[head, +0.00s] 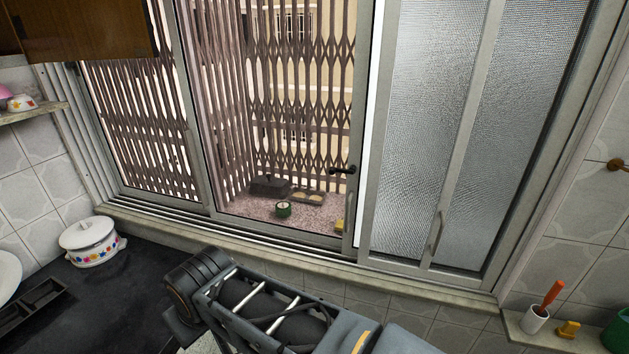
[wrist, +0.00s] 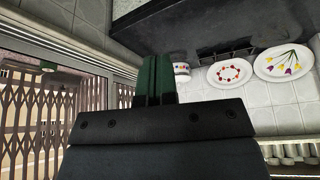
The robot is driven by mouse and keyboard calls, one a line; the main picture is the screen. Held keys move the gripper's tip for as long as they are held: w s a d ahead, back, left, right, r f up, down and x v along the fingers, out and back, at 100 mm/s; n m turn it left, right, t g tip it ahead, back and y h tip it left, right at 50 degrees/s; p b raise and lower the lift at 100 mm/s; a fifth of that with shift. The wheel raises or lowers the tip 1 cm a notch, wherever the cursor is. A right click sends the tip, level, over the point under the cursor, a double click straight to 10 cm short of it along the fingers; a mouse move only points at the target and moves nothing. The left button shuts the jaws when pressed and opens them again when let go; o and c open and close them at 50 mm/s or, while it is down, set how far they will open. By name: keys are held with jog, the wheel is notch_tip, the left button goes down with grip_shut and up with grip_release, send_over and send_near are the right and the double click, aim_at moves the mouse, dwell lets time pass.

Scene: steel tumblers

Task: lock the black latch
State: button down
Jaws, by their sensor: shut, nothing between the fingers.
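The black latch (head: 342,170) is a small dark handle on the upright frame of the sliding window, right of the open-looking middle pane. It points left, roughly level. I cannot make it out in the wrist view. My gripper (wrist: 155,82) shows in the wrist view as two dark green fingers side by side, shut and empty. In the head view my arm crosses the bottom, well below and left of the latch, and the fingers cannot be made out there. The gripper is apart from the latch.
The window sill (head: 300,264) runs below the window. A white flowered pot (head: 92,246) stands on the dark counter (head: 110,300) at left. Frosted panes (head: 425,130) are right of the latch. A cup with an orange-handled tool (head: 536,319) stands at lower right.

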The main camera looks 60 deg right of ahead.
jog(key=d+f+n+g+h+b, duration=0.1)
jog(key=d+f+g+h+b, duration=0.25)
jog(key=d, duration=0.65)
jog(key=d+f+g+h+b, duration=0.15)
jog(key=d+g+h, duration=0.35)
jog(key=d, duration=0.5)
jog(key=w+d+r+n+g+h+b, duration=0.2)
jog(key=w+d+h, duration=0.6)
jog(key=d+h, duration=0.5)
notch_tip(320, 180, up, 3)
jog(key=n+h+b, duration=0.1)
jog(key=b, duration=0.2)
jog(key=shift+f+n, duration=0.15)
jog(key=shift+n, duration=0.15)
jog(key=shift+g, duration=0.25)
